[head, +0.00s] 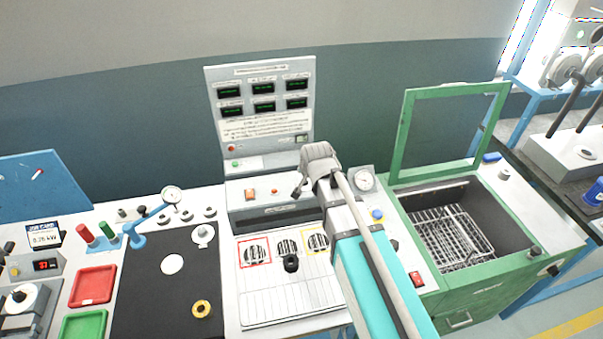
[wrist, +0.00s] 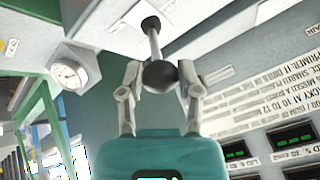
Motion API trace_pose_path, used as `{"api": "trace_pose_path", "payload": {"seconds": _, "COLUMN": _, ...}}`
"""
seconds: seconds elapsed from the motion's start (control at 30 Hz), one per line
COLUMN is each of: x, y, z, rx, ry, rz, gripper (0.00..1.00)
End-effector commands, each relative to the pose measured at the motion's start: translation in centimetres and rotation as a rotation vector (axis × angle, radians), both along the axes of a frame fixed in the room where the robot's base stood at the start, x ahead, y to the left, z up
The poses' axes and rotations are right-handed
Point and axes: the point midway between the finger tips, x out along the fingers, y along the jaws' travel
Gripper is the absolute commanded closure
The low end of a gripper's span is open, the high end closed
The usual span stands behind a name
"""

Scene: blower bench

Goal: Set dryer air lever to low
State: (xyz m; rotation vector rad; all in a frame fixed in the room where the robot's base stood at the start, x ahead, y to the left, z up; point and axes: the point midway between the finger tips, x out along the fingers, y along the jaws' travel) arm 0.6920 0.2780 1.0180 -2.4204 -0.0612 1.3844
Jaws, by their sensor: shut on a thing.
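The lever is a metal rod with a black ball knob (wrist: 160,76), seen in the wrist view, coming out of a pale panel face. My gripper (wrist: 163,80) has one finger on each side of the ball and is shut on it. In the head view my gripper (head: 299,189) is at the front of the grey machine (head: 240,205), below its display panel (head: 262,110). My gripper and arm hide the lever there. I cannot read any setting mark for the lever.
A round gauge (head: 363,181) stands right of my gripper, and also shows in the wrist view (wrist: 68,74). A green-framed chamber (head: 407,215) with a raised lid and wire basket is farther right. Orange buttons (head: 251,194) are at left. A black knob (head: 291,264) is below.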

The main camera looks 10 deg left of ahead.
Motion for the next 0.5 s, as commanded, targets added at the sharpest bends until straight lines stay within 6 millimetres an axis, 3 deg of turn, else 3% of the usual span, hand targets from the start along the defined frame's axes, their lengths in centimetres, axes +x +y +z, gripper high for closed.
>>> {"api": "trace_pose_path", "payload": {"seconds": 0.27, "x": -0.65, "y": -0.06, "z": -0.22, "rx": -0.007, "ry": 0.011, "rz": 0.004, "gripper": 1.00}}
{"api": "trace_pose_path", "payload": {"seconds": 0.3, "x": -0.67, "y": -0.04, "z": -0.23, "rx": -0.007, "ry": 0.011, "rz": 0.004, "gripper": 0.48}}
{"api": "trace_pose_path", "payload": {"seconds": 0.43, "x": -0.61, "y": 0.04, "z": -0.19, "rx": -0.005, "ry": 0.010, "rz": 0.005, "gripper": 0.24}}
{"api": "trace_pose_path", "payload": {"seconds": 0.5, "x": -0.56, "y": 0.09, "z": -0.18, "rx": -0.005, "ry": 0.009, "rz": 0.005, "gripper": 0.20}}
